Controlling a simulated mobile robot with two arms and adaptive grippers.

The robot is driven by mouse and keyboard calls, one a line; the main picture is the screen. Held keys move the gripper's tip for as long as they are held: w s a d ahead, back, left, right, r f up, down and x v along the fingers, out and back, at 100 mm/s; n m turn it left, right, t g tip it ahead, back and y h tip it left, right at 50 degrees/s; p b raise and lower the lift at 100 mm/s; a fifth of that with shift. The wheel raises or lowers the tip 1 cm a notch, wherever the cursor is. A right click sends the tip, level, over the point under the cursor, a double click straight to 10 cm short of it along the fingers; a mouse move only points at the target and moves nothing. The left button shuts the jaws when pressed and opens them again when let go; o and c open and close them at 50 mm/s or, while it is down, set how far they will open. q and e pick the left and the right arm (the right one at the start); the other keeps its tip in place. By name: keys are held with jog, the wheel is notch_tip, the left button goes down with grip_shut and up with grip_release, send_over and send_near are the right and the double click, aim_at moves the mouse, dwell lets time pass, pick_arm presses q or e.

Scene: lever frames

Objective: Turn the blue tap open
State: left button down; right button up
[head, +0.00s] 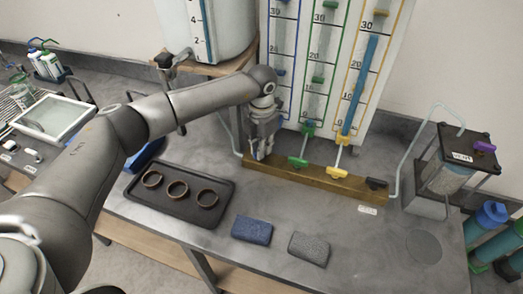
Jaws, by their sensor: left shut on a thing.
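A row of taps sits on a wooden manifold block (312,181) at the back of the bench. My left gripper (262,152) points down at the left end of this block. It is shut on the blue tap's handle, which the fingers mostly hide, so I cannot tell how far it is turned. To its right stand a green tap (298,162), a yellow tap (336,173) and a black tap (376,183). Behind the block, a scale panel holds blue-, green- and yellow-edged gauge tubes. The yellow-edged tube (358,85) shows a tall blue column. My right gripper is out of view.
A black tray (180,213) with three rings lies left on the bench. A blue sponge (252,230) and a grey sponge (309,248) lie in front. A lidded jar (452,170) stands right, and a large measuring vessel (208,28) behind my left arm. The front right bench is clear.

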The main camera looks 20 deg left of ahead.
pick_arm(q)
jog(key=n+b, duration=0.1)
jog(key=n, duration=0.2)
jog(key=shift+r+n+b, duration=0.1)
jog(key=shift+n+b, duration=0.4)
jog(key=shift+n, duration=0.8)
jog(key=c, duration=1.5)
grip_release()
notch_tip(320, 180, up, 12)
